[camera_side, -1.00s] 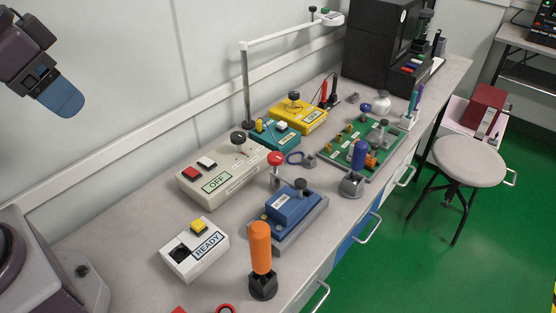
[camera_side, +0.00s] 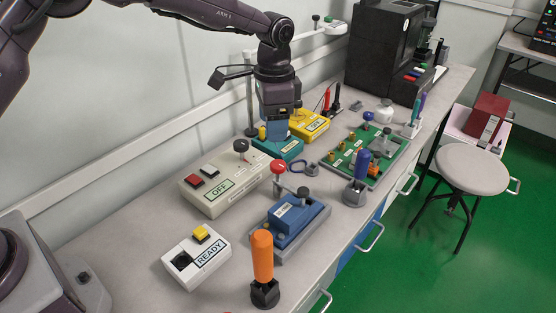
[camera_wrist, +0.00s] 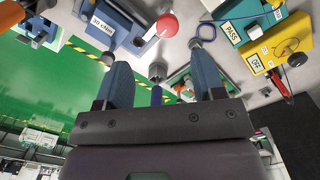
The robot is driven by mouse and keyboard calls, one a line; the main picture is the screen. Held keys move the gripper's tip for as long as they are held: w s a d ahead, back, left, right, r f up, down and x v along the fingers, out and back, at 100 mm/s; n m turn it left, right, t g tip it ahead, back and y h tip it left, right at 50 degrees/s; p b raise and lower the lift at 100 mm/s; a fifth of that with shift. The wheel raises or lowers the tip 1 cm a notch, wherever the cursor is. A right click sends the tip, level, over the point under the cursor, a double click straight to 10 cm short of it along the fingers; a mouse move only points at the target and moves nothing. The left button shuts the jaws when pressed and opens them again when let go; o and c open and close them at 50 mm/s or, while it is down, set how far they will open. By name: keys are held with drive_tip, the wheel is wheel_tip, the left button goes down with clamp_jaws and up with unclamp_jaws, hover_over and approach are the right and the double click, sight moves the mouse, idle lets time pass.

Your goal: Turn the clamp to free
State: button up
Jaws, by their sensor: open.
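A blue block (camera_side: 288,219) sits in a grey fixture (camera_side: 318,222) at the front middle of the bench. A red ball knob (camera_side: 278,167) on a thin stem and a dark round knob (camera_side: 303,192) stand at this fixture; which of them is the clamp I cannot tell. In the wrist view the blue block (camera_wrist: 117,20) and red ball (camera_wrist: 168,25) lie beyond my fingers. My gripper (camera_side: 275,134) points down over the teal box (camera_side: 283,150), behind the fixture. In the wrist view my gripper (camera_wrist: 155,52) is open with nothing between its fingers.
A white OFF box (camera_side: 215,190), a READY box (camera_side: 192,262) and an orange-handled tool (camera_side: 262,257) stand nearer the arm base. A yellow box (camera_side: 312,128), a green board (camera_side: 350,160) and a blue-handled tool (camera_side: 362,161) are close by. Bare bench shows between them.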

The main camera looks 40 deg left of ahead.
sight(278, 164)
drive_tip(key=shift+m, duration=0.7)
drive_tip(key=f, duration=0.3)
drive_tip(key=w+f, duration=0.1)
drive_tip(key=f, duration=0.7)
drive_tip(key=shift+w, duration=0.15)
drive_tip(key=c, duration=0.9)
